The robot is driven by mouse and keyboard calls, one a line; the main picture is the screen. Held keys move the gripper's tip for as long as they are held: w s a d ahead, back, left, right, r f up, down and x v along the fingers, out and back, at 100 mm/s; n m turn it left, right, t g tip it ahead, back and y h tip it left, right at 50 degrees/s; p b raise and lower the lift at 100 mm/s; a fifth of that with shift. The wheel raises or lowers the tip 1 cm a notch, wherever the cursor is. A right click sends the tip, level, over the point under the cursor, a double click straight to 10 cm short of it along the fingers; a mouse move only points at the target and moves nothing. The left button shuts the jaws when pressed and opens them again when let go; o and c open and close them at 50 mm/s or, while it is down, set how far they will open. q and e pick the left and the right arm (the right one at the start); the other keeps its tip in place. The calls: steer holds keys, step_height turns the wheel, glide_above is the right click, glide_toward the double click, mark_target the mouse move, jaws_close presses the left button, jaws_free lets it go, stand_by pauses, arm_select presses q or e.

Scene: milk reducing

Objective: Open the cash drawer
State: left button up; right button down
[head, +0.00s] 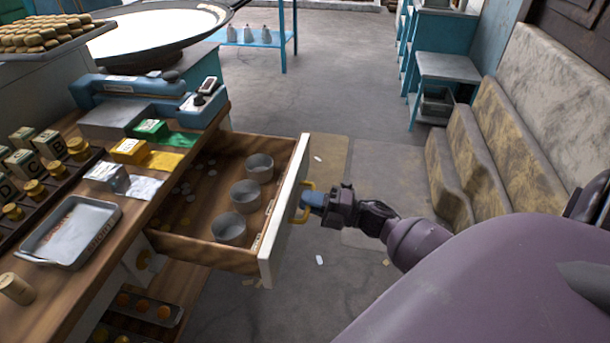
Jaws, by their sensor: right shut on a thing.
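The cash drawer (285,212) is pulled well out of the wooden counter (120,240), toward the right. Its inside shows three round metal cups (244,196) and scattered coins near the counter side. A yellow handle (307,200) sits on the drawer's pale front panel. My right gripper (312,200) is at the outer side of this panel, shut on the yellow handle. Its fingertips partly hide the handle. My left gripper is not in view.
On the counter are a metal tray (72,232), a blue scale-like device (150,92), and small boxes and jars. Pale scraps lie on the floor. Stepped seating (490,150) stands at right. The floor beyond the drawer is mostly clear.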

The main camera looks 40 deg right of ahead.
steer(key=c, duration=1.2)
jaws_free()
steer(key=v, duration=1)
steer(key=shift+s+d, duration=0.25)
steer(key=shift+d, duration=0.05)
steer(key=shift+f, duration=0.1)
